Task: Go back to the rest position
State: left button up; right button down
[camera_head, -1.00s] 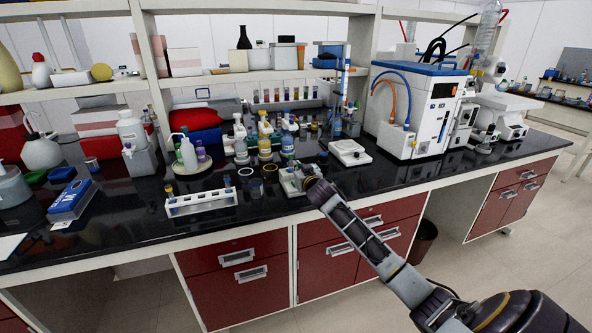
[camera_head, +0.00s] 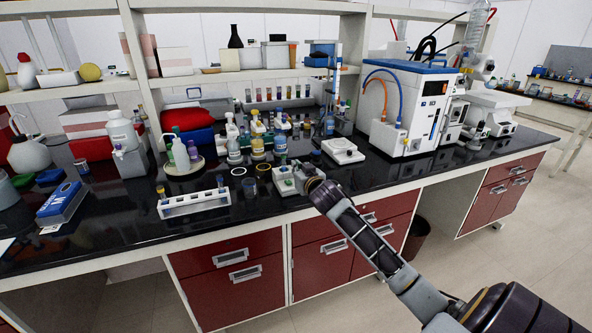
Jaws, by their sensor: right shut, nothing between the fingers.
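My right arm comes in from the lower right. Its gripper (camera_head: 308,181) is at the front edge of the black bench top (camera_head: 120,226), seen mostly from behind and partly hidden by its own wrist. The gripper is shut and empty. It is over or beside a small white device (camera_head: 284,184) on the bench; I cannot tell whether they touch. My left gripper is not in view.
A white tube rack (camera_head: 195,205) stands near the front edge. A white balance (camera_head: 343,151) and a large white instrument (camera_head: 408,112) stand behind and right. Several bottles crowd the middle, below shelves. Open floor (camera_head: 470,265) lies at right.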

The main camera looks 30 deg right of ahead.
dwell(0.5)
jog(key=s+a+f+n+g+y, duration=0.1)
jog(key=s+a+f+g, duration=0.2)
jog(key=s+a+f, duration=0.55)
jog(key=s+a+f+n+g+y, duration=0.1)
jog(key=s+a+f+g, duration=0.4)
jog(key=f, duration=0.6)
jog(key=s+a+f+n+g+y, duration=0.1)
jog(key=s+a+f, duration=0.15)
jog(key=s, duration=0.45)
jog(key=s+a+f+n+g, duration=0.1)
jog(key=s+a+f+g, duration=0.15)
jog(key=s, duration=0.45)
jog(key=s+a+f+n+g+y, duration=0.1)
jog(key=s+a, duration=0.3)
jog(key=s, duration=0.3)
notch_tip(320, 180, down, 32)
jog(key=d+g, duration=0.1)
jog(key=d, duration=0.1)
jog(key=s+d+f, duration=0.4)
jog(key=s+f, duration=0.6)
jog(key=s, duration=0.1)
jog(key=s+d+f+g, duration=0.1)
jog(key=s+d+f, duration=0.3)
jog(key=s+f, duration=0.6)
jog(key=shift+s+d+f+h, duration=0.25)
jog(key=shift+s+d+h, duration=0.05)
jog(key=shift+s+h, duration=0.15)
